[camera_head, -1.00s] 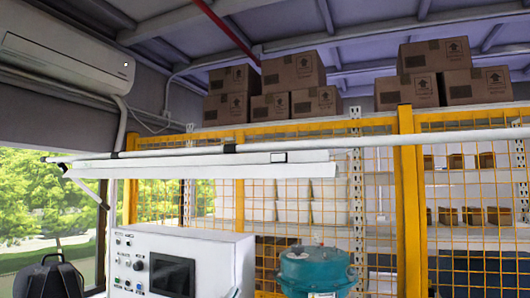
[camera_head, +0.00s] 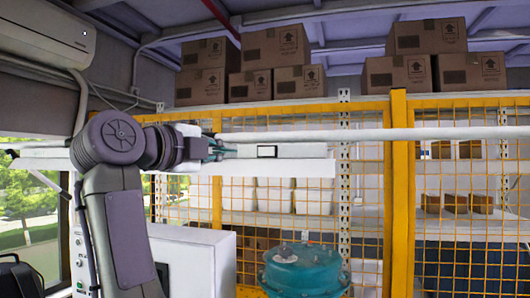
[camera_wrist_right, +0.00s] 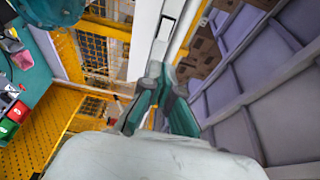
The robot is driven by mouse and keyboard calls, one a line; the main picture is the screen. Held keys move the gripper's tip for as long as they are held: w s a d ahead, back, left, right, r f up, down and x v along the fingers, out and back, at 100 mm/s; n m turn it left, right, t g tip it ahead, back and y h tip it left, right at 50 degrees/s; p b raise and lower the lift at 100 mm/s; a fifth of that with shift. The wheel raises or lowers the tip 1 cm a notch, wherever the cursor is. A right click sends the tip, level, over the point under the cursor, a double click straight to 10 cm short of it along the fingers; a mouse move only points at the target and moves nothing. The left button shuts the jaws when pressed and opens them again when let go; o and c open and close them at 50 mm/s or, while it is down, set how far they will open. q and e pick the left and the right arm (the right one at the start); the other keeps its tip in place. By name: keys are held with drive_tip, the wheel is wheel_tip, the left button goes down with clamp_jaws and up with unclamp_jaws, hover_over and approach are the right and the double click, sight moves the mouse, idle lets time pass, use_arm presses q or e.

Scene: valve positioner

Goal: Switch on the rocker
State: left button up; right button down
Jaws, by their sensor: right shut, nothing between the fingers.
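I cannot make out a rocker for certain. A small black-framed rectangle (camera_head: 267,151) sits on the white overhead bar (camera_head: 305,168). A white control box (camera_head: 215,245) stands lower left, its front with screen and buttons mostly hidden by my right arm. My right gripper (camera_head: 228,152) is raised in front of the bar, pointing right, just left of the black-framed rectangle. Its fingers are shut and empty; in the wrist view the gripper (camera_wrist_right: 157,85) points along the white bar (camera_wrist_right: 148,35). Contact with the bar cannot be told. My left gripper is out of view.
A teal round device (camera_head: 303,270) stands right of the control box. A yellow mesh fence (camera_head: 399,190) runs behind, with shelves and cardboard boxes (camera_head: 275,50) beyond. In the wrist view, a teal surface (camera_wrist_right: 35,75) with coloured items lies at left.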

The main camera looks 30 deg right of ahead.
sight(273, 153)
drive_tip(key=p+x, duration=0.7)
drive_tip(key=x, duration=0.6)
drive_tip(key=shift+r, duration=0.2)
drive_tip(key=shift+w+d+f, duration=0.15)
drive_tip(key=shift+w+d, duration=0.1)
drive_tip(key=shift+d, duration=0.3)
